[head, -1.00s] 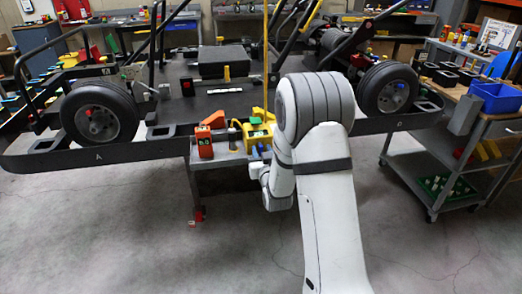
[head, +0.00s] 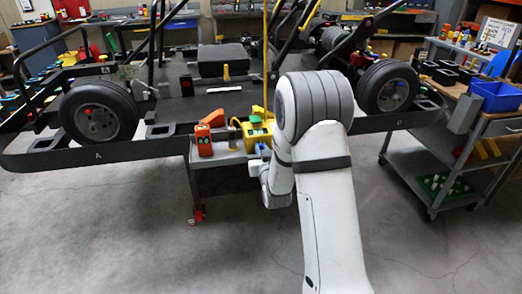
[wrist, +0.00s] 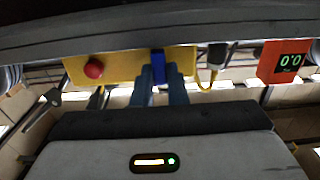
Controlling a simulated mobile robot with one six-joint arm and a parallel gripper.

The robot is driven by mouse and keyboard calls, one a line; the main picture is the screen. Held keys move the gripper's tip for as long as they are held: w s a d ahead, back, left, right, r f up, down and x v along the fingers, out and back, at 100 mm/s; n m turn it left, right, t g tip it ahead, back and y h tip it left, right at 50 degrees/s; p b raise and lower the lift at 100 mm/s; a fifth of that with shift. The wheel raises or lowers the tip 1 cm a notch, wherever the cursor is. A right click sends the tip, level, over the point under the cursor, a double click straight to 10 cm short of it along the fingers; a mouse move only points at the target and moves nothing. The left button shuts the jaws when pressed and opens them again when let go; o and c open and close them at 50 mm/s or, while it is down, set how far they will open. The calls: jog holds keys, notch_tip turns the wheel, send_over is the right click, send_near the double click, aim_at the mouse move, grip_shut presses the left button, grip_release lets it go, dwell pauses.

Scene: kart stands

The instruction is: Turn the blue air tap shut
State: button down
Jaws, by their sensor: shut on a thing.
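The blue air tap (wrist: 158,62) sits on the front of a yellow box (wrist: 115,68) in the wrist view. My gripper (wrist: 160,72) has one finger on each side of the tap and is shut on it. The fingers hide part of the tap, so its exact angle is hard to tell. In the head view the yellow box (head: 254,134) stands on a small grey bench, and my arm hides its right side and most of my gripper.
A red button (wrist: 93,69) is left of the tap. A kart frame (head: 110,154) spans the back. A grey cart (head: 412,170) stands right. The floor in front is clear.

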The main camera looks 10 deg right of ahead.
jog(key=shift+f+b, duration=0.1)
jog(key=shift+b, duration=0.35)
jog(key=shift+m+b, duration=9)
jog(key=shift+b, duration=1.75)
jog(key=c, duration=1.4)
grip_release()
jog(key=shift+c, duration=0.2)
jog(key=s+p, duration=0.1)
jog(key=s, duration=0.6)
jog(key=shift+s, duration=0.4)
jog(key=shift+r, duration=0.2)
